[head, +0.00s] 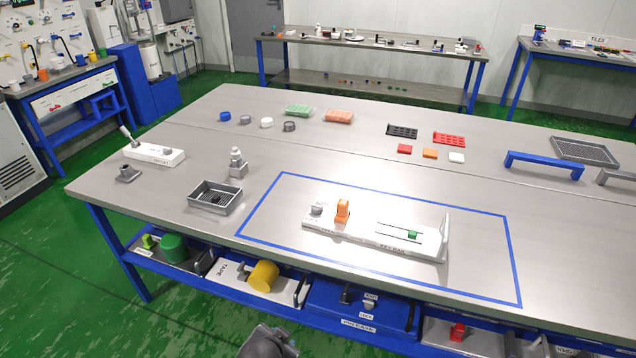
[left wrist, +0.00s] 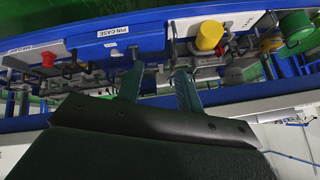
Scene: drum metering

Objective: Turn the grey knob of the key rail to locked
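The white key rail (head: 370,240) lies on the table inside a blue outlined rectangle. Its grey knob (head: 317,209) is at the rail's left end, beside an upright orange part (head: 342,211). A green piece (head: 413,234) sits towards the right end, near a thin dark rod. The knob's marks are too small to read. My left gripper (left wrist: 158,78) is open in the left wrist view, its two fingers apart with nothing between them. It faces the shelf under the table, away from the rail. My right gripper is not in view.
A grey basket (head: 215,196), a small grey bottle-shaped part (head: 237,162) and a white block with a lever (head: 155,153) stand left of the rail. A blue pin case (head: 360,308) and a yellow drum (head: 263,275) are on the shelf below. The table around the rail is clear.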

